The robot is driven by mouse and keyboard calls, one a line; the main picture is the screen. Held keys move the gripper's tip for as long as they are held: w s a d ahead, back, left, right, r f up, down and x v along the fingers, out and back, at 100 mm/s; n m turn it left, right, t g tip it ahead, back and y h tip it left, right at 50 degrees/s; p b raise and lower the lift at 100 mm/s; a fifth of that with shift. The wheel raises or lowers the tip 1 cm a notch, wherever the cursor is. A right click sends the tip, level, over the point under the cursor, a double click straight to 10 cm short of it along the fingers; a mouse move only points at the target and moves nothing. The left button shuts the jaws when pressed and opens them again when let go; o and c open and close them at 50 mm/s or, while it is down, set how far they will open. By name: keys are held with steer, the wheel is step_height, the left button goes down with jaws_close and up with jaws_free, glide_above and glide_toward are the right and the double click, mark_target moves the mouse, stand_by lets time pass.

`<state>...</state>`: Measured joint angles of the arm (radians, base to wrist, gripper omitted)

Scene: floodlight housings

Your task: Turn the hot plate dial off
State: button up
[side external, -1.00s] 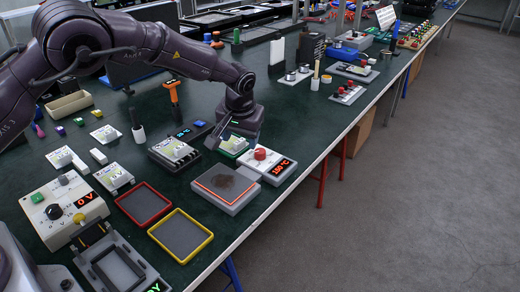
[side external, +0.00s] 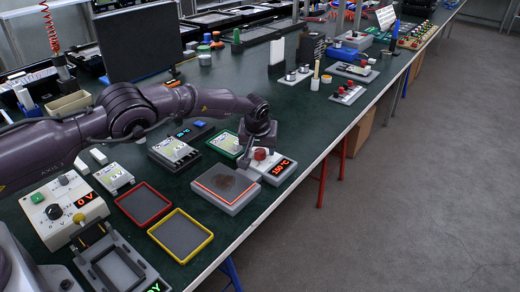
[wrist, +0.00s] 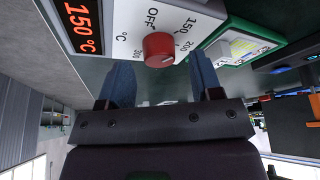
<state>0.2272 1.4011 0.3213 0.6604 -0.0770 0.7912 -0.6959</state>
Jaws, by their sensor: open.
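The hot plate (side external: 222,196) is a grey block with a dark patch on its orange-outlined top, near the table's right edge. Its control box carries a red round dial (side external: 261,154) and a lit orange display (side external: 282,167) reading 150 °C. In the wrist view the dial (wrist: 158,50) sits on a white panel marked OFF, 150, 200 and 300. My gripper (side external: 247,157) is low beside the dial, partly hidden by my wrist in the side view. In the wrist view my gripper (wrist: 162,78) has two blue fingers spread apart, with the dial showing beyond the gap between them.
A green-framed device (side external: 225,143) stands just behind the control box, and another display unit (side external: 174,152) stands left of it. Red (side external: 144,187) and yellow (side external: 210,240) trays lie in front. The floor is open beyond the table's right edge.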

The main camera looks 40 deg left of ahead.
steer(key=shift+x, duration=0.8)
steer(key=c, duration=0.9)
steer(key=shift+n+y, duration=0.3)
steer(key=shift+n, duration=0.5)
steer(key=o, duration=0.9)
